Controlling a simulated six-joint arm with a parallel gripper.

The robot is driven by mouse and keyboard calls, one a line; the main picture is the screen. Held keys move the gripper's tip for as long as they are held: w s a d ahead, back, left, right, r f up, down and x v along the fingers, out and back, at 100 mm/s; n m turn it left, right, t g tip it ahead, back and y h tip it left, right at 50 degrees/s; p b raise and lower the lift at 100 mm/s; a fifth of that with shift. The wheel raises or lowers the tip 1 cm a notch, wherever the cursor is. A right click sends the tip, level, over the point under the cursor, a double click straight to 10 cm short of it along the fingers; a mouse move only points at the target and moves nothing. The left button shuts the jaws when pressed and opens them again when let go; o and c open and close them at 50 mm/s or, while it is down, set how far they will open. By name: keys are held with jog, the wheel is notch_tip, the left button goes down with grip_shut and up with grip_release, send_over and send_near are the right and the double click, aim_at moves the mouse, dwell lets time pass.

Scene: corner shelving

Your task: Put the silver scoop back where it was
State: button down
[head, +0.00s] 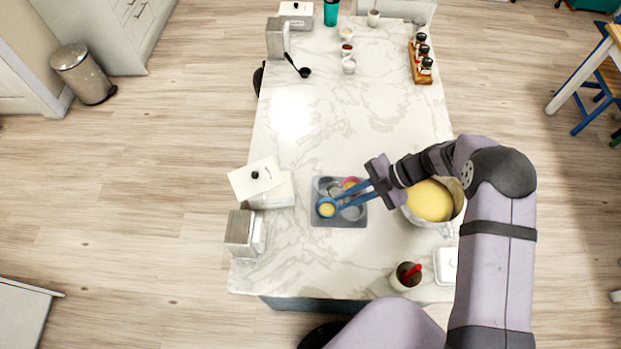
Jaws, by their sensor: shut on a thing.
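My gripper (376,184) is over the right side of the grey muffin tin (324,219) and is shut on a scoop (327,208). The scoop looks blue here, not silver, with a round head at the tin's left front and yellow inside it. I cannot tell whether the head touches the tin or hangs above it. The tin has several cups, one with a pink liner (351,183). A bowl of yellow batter (430,201) stands right of the tin, partly hidden under my arm. No clearly silver scoop shows.
A white canister with a red utensil (407,275) stands at the front right. A dark spoon (303,71), small cups (348,66) and a spice rack (421,62) are at the back. The middle marble is clear.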

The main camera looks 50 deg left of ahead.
jog(key=w+a+r+m+t+y, duration=0.25)
jog(key=w+a, duration=0.25)
jog(key=w, duration=0.3)
jog(key=w+a+r+m+t+y, duration=0.1)
jog(key=w+a+m, duration=0.3)
jog(key=w, duration=0.5)
jog(key=w+d+r+m+t, duration=0.1)
jog(key=w+d+m+t, duration=0.2)
jog(key=w+m+t, duration=0.4)
jog(key=w+d+r+m+t, duration=0.1)
jog(key=w+d+m+t, duration=0.25)
jog(key=w, duration=0.45)
jog(key=s+a+f+m+b, duration=0.15)
jog(key=s+a+b, duration=0.35)
jog(key=s+a, duration=0.9)
jog(key=s+a+f+b, duration=0.4)
jog(key=s+a, duration=0.6)
jog(key=s, duration=0.8)
jog(key=shift+h, duration=0.35)
jog(key=shift+w+d+f, duration=0.1)
jog(key=shift+f, duration=2.05)
jog(key=shift+w+f, duration=0.1)
jog(key=shift+f, duration=2.05)
